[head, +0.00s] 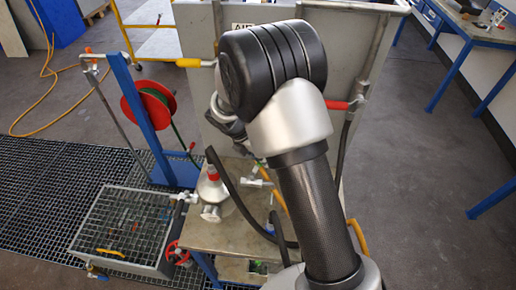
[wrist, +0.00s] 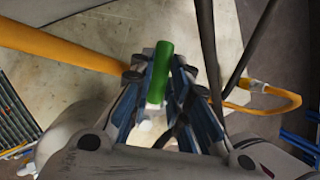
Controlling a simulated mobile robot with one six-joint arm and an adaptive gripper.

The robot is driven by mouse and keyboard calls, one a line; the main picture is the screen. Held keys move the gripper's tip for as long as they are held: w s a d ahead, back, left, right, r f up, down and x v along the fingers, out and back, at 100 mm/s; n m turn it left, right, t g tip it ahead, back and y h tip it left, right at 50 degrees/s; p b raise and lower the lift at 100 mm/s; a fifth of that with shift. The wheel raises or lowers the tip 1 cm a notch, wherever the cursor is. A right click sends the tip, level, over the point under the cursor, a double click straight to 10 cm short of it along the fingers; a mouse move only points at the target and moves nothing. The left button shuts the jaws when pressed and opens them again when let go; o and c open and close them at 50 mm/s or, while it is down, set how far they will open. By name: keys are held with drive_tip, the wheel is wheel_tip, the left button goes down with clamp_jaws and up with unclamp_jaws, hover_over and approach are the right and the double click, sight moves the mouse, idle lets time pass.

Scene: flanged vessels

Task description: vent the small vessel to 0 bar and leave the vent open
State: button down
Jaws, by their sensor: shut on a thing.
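In the wrist view my gripper (wrist: 160,76) is shut on a green bar-shaped handle (wrist: 161,68), which stands up between its blue-padded fingers. A white part shows below the handle; what it belongs to is hidden by the fingers. In the head view my arm covers most of my gripper and the handle. A small grey vessel (head: 211,192) with a red top stands on the bench, to the lower left of my arm. I cannot make out any gauge reading or the vent's position.
A metal bench top (head: 225,232) carries the vessel, with dark hoses looping over it. A grey panel with a yellow handle (head: 188,63) and a red handle (head: 337,105) stands behind. A grated tray (head: 125,228) and red hose reel (head: 148,106) are at left.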

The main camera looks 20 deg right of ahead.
drive_tip(key=shift+s+d+m+g+y+p, duration=0.2)
drive_tip(key=shift+s+m+g+p, duration=0.65)
drive_tip(key=shift+m, duration=1.05)
drive_tip(key=shift+s+d+m+g+y+p, duration=0.15)
drive_tip(key=shift+s+m+g+y+p, duration=0.2)
drive_tip(key=shift+s+m+g+p, duration=1.05)
drive_tip(key=shift+s+d+m+g+y+p, duration=0.2)
drive_tip(key=shift+s+m+p, duration=0.3)
drive_tip(key=shift+m, duration=1.9)
drive_tip(key=c, duration=1.5)
unclamp_jaws()
drive_tip(key=shift+s, duration=0.1)
drive_tip(key=v, duration=1.2)
drive_tip(key=shift+s+r, duration=0.1)
